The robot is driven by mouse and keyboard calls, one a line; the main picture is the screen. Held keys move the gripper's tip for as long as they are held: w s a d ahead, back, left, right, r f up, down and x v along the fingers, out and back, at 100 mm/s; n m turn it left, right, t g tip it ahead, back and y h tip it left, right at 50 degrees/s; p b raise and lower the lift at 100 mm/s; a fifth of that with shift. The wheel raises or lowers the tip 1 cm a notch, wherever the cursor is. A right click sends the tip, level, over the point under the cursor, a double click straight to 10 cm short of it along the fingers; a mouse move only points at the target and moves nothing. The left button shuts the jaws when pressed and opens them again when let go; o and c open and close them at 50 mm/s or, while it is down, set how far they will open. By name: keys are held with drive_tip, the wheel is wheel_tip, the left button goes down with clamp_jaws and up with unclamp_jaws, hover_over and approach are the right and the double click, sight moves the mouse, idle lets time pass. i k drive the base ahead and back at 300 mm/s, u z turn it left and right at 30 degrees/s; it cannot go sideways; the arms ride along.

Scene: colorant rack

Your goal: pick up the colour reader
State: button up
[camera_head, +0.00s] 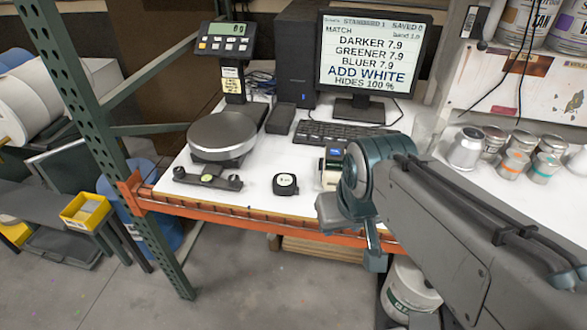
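A small upright device with a blue screen on top and a pale and dark green body (333,165) stands near the front edge of the white table, partly hidden behind my arm. It looks like the colour reader, but I cannot be sure. A small black, rounded device with a pale face (285,184) lies to its left. My arm comes in from the lower right and bends in front of the table edge. At its lower end is a dark teal part, perhaps my gripper (374,262); its fingers cannot be made out.
The white table (255,200) has an orange front beam (230,212) and a green rack post at left. A scale (222,137), a keyboard (340,134) and a monitor (370,55) stand behind. Several cans (466,148) are at right. A white bucket (408,290) is below.

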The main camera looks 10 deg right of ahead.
sight(332, 171)
drive_tip(key=u, duration=1.15)
drive_tip(key=k, duration=0.75)
drive_tip(key=z, duration=0.7)
drive_tip(key=i, duration=1)
